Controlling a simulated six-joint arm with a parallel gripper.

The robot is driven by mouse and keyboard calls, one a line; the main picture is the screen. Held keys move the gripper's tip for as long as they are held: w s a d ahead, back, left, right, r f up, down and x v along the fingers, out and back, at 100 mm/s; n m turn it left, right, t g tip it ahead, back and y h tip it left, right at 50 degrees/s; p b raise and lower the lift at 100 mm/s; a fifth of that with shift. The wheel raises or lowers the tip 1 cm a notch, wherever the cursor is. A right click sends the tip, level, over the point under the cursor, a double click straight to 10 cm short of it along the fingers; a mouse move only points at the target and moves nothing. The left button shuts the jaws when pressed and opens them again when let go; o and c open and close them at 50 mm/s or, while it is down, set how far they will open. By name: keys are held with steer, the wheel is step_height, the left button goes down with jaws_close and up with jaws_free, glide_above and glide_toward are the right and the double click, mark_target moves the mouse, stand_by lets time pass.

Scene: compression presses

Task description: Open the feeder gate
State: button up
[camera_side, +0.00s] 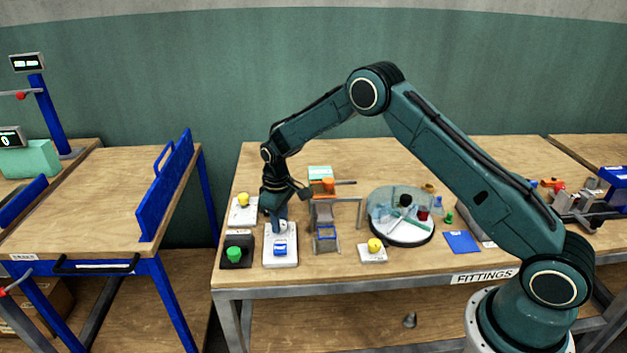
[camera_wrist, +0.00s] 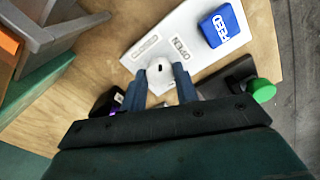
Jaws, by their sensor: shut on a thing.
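A white panel (camera_wrist: 190,30) bears a blue FEED button (camera_wrist: 224,27) and two labels, OPEN (camera_wrist: 181,49) and one that seems to read CLOSED (camera_wrist: 146,47). A pale round knob (camera_wrist: 160,72) with a dark mark sits beside the labels. My gripper (camera_wrist: 160,82) is shut on this knob, one finger on each side. In the side view my gripper (camera_side: 279,222) points down at the far end of the white panel (camera_side: 281,262); the blue button (camera_side: 280,250) is on its near part. I cannot tell which label the knob points to. The gate itself is not clearly visible.
A black base with a green button (camera_side: 235,254) stands close on the left. A yellow-knobbed white plate (camera_side: 243,205) is behind it. A grey frame (camera_side: 325,232) stands close on the right, with a round glass-covered disc (camera_side: 401,234) beyond.

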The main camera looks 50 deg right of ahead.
steer(key=m, duration=0.4)
steer(key=shift+m, duration=0.3)
steer(key=m, duration=0.5)
stand_by(0.4)
steer(key=o, duration=1)
steer(key=shift+r, duration=0.1)
steer(key=shift+r, duration=6.85)
